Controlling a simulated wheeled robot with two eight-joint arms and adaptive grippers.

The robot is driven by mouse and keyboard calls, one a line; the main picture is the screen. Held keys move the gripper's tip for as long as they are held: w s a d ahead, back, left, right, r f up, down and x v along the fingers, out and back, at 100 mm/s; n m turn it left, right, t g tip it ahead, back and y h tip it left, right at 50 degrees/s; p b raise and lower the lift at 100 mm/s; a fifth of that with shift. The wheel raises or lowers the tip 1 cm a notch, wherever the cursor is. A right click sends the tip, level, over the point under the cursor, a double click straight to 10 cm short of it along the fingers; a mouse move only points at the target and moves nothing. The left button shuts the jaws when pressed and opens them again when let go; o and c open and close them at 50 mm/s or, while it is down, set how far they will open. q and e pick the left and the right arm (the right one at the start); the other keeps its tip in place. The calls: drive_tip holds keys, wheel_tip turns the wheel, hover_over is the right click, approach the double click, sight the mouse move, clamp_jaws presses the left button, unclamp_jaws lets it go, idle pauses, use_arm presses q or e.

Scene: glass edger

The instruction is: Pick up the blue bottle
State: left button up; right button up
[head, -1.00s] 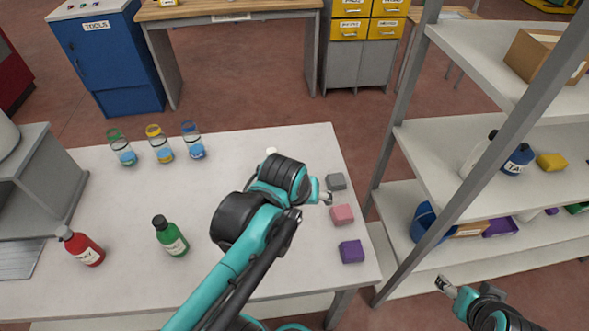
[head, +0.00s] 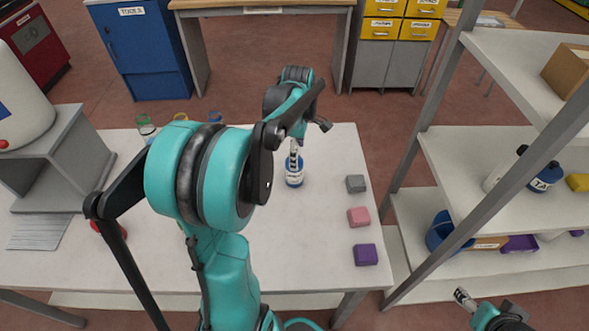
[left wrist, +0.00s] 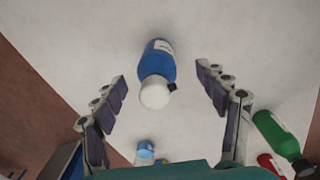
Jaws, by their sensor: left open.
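The blue bottle (head: 294,177) stands on the white table in the head view, with my left gripper (head: 296,147) just above it. My left arm comes down over the bottle and partly covers its top. In the left wrist view the blue bottle (left wrist: 158,62), with its white cap toward the camera, shows between the spread fingers of the left gripper (left wrist: 161,76), near their tips. The left gripper is open and empty, with a gap on both sides of the bottle. My right gripper (head: 461,295) is low at the right, away from the table; its jaws are too small to read.
Grey (head: 355,183), pink (head: 358,217) and purple (head: 365,254) blocks lie along the table's right edge. A green bottle (left wrist: 274,130) and a red bottle (left wrist: 268,163) show in the wrist view. A shelf rack (head: 470,165) stands at right.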

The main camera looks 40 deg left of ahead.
use_arm(q)
drive_tip(key=shift+a+f+n, duration=0.25)
drive_tip(key=shift+a+n, duration=0.05)
drive_tip(key=shift+a, duration=0.05)
drive_tip(key=shift+f, duration=0.4)
drive_tip(key=f+b, duration=0.1)
drive_tip(key=f, duration=0.1)
drive_tip(key=f+b, duration=0.1)
drive_tip(key=f, duration=0.1)
drive_tip(key=f+b, duration=0.1)
drive_tip(key=f, duration=0.2)
drive_tip(key=shift+w+a, duration=0.15)
drive_tip(key=shift+a, duration=0.1)
drive_tip(key=shift+r, duration=0.1)
drive_tip(key=c, duration=0.3)
clamp_jaws()
drive_tip(key=shift+r, duration=0.1)
